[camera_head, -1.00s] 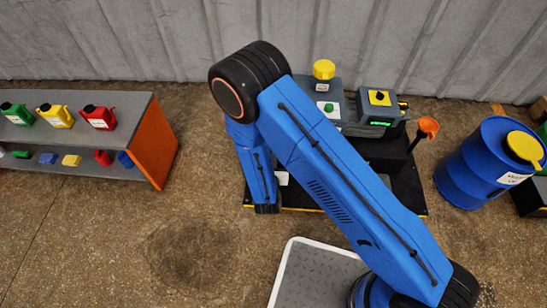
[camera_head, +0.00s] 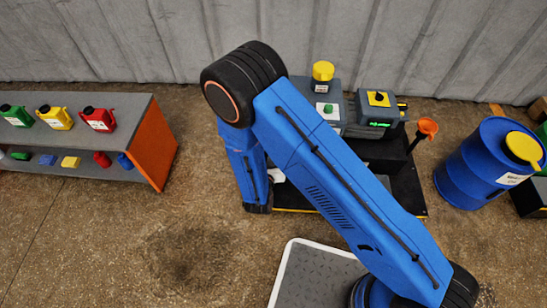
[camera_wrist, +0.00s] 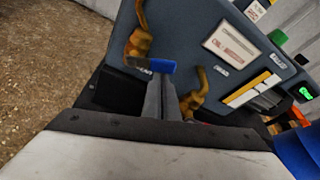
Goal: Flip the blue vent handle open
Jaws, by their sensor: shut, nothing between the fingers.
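The blue vent handle (camera_wrist: 154,65) shows in the wrist view as a short blue bar at the lower end of a brass valve (camera_wrist: 138,42) on the grey furnace panel. My gripper (camera_wrist: 159,82) is shut and empty, its fingertips just below the handle in the picture. The tips overlap the handle's lower edge; I cannot tell whether they touch it. In the head view my arm hides the handle and my gripper.
A second brass fitting (camera_wrist: 192,95) sits close to the right of the fingers. The grey furnace unit (camera_head: 323,100) has a yellow cap (camera_head: 323,70) on top.

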